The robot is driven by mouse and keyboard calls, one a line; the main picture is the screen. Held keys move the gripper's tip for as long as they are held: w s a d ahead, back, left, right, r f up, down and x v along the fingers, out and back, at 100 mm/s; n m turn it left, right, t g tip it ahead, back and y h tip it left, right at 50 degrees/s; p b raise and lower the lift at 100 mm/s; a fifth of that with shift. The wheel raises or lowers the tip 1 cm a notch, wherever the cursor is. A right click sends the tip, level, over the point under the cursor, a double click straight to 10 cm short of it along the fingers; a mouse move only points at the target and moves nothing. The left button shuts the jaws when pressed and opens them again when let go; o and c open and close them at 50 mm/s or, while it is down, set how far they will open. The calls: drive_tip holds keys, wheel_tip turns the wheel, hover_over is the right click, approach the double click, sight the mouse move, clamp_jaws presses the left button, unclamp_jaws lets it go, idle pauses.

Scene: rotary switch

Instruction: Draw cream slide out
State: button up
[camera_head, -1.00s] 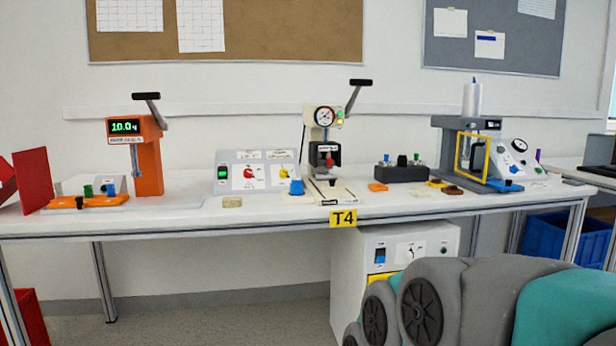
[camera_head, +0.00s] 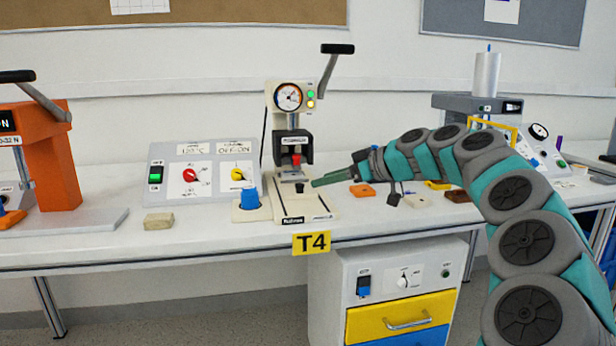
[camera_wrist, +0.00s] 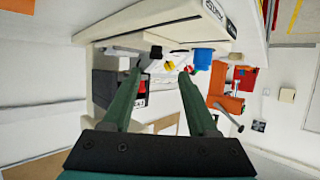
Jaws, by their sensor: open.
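The cream press (camera_head: 283,110) stands on the table with a gauge, a raised lever and a red and black head. Its cream slide (camera_head: 294,205) lies low at the front, with a small black knob (camera_head: 300,188) standing on it. My gripper (camera_head: 316,183) reaches in from the right, its green fingers just right of the knob and apart from it. In the wrist view my gripper (camera_wrist: 160,72) is open and empty, with the knob (camera_wrist: 156,52) showing beyond and between the fingertips. The slide's far end under the press head is partly hidden.
A control box (camera_head: 205,172) with red and yellow dials and a blue knob (camera_head: 249,198) stand left of the press. A beige block (camera_head: 158,221) lies near the front edge. An orange piece (camera_head: 362,190) and other small parts lie under my arm. A drawer cabinet (camera_head: 385,290) is below.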

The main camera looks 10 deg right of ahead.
sight(301, 185)
drive_tip(key=shift+w+d, duration=0.25)
drive_tip(key=shift+w, duration=0.1)
drive_tip(key=p+x, duration=0.1)
drive_tip(key=x, duration=0.6)
drive_tip(key=shift+w+a+f, duration=0.1)
drive_tip(key=shift+w+a, duration=0.1)
drive_tip(key=shift+a, duration=0.1)
clamp_jaws()
idle(0.9)
